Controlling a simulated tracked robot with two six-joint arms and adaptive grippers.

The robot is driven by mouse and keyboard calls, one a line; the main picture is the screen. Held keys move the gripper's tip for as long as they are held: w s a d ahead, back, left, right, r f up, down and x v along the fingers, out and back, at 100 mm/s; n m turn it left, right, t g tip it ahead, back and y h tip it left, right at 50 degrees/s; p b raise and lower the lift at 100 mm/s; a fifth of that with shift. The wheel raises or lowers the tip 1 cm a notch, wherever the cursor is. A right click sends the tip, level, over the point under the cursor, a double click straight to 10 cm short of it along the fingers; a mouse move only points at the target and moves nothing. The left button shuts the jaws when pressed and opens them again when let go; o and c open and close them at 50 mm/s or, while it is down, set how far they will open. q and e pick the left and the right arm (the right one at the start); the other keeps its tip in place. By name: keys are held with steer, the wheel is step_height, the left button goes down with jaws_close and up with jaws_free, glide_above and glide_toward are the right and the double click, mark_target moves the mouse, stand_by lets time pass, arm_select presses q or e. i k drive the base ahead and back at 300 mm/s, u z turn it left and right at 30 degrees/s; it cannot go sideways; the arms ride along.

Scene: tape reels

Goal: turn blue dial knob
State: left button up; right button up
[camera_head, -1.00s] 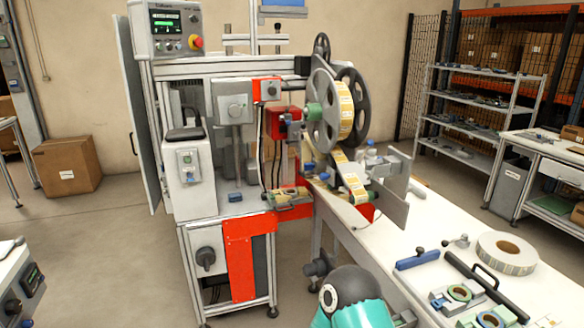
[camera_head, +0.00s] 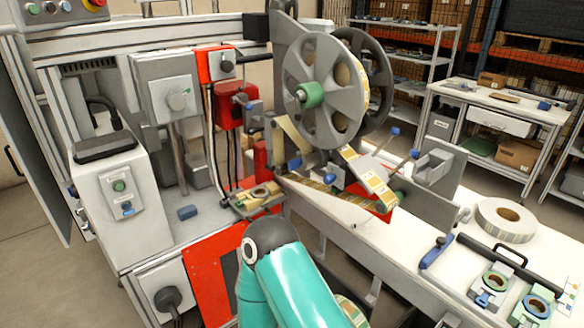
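Several blue knobs show on the labelling machine, and I cannot tell which is the dial knob. A small blue knob (camera_head: 127,209) sits below a green button on the white box at the left. Other blue knobs stand by the tape path: one at its lower left (camera_head: 330,178), one on a rod (camera_head: 394,131) and one farther right (camera_head: 413,154). A teal arm of mine with a grey joint rises from the bottom edge in front of the machine. Neither gripper is in view, and no knob is visibly held.
A large grey reel (camera_head: 325,90) with a green hub stands above the tape path. The white table (camera_head: 410,235) at the right holds a tape roll (camera_head: 506,218) and small fixtures. A red panel (camera_head: 210,283) is at the machine's lower front.

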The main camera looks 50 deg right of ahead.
mark_target(328, 180)
steer(key=u, duration=0.1)
steer(key=i, duration=1.35)
steer(key=z, duration=1.85)
